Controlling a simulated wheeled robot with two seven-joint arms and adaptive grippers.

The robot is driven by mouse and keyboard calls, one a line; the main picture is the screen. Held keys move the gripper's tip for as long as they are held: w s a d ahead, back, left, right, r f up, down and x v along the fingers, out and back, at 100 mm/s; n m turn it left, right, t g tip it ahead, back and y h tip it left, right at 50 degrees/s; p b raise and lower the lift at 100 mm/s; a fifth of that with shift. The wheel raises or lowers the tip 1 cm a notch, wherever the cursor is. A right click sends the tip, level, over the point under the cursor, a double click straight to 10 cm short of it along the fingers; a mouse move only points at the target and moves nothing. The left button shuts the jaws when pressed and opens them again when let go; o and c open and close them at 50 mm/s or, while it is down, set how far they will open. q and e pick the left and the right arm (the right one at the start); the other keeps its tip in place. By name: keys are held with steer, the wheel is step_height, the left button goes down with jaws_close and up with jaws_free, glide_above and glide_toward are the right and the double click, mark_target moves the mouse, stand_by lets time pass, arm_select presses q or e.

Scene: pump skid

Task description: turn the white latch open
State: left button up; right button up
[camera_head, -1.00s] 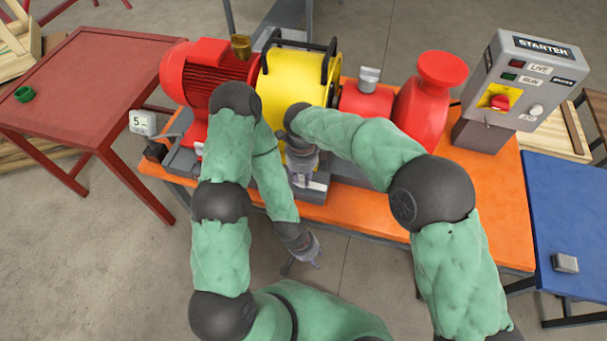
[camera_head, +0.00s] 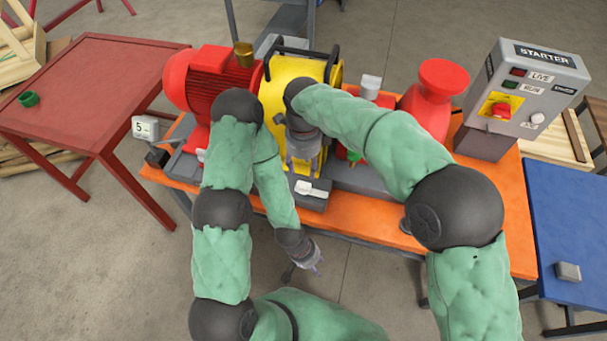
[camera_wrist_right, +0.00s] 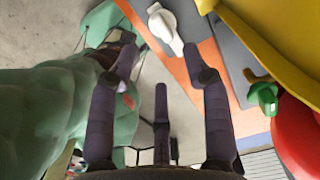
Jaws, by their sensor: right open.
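The white latch (camera_head: 312,188) lies on the grey block at the front of the yellow guard (camera_head: 297,75). In the head view its handle lies roughly left to right. In the right wrist view the latch (camera_wrist_right: 165,25) shows at the top, beyond my fingertips and apart from them. My right gripper (camera_head: 304,158) is open and empty, in front of the yellow guard and just behind the latch in the head view; its spread fingers also show in the right wrist view (camera_wrist_right: 164,75). My left gripper (camera_head: 312,263) hangs low in front of the orange bench, away from the latch; its fingers are too small to read.
The orange bench (camera_head: 365,222) carries a red motor (camera_head: 205,88), a red pump (camera_head: 432,100) and the grey starter box (camera_head: 525,90). A green part (camera_wrist_right: 262,95) sits right of my right gripper in the right wrist view. A red table and a blue table (camera_head: 580,220) flank the bench.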

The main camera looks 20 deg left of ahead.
step_height(320, 180, up, 3)
steer(key=shift+r, duration=0.2)
stand_by(0.5)
